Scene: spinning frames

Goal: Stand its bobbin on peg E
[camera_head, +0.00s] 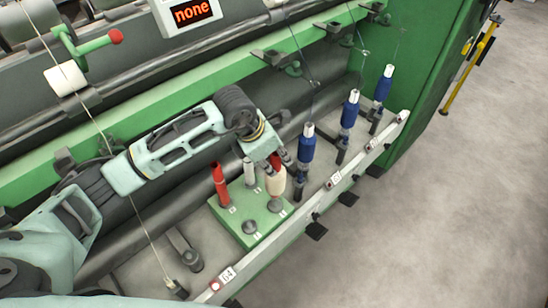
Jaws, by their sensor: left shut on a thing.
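My left gripper (280,164) reaches in from the left and is shut on a cream bobbin (275,184) with a red top. The bobbin is roughly upright over the back right part of a green peg board (229,215). A short grey peg (275,206) shows just below it; I cannot tell whether they touch. A red bobbin (220,186) stands at the board's left, and a pale one (249,173) stands behind. Another short peg (249,227) at the front is bare. The small letter labels are too small to read. My right gripper is not in view.
Several blue bobbins, one here (307,143), stand on spindles in a row to the right. A pale rail (316,208) with number tags runs along the front. A display (192,13) reads "none". Grey floor lies open at the right.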

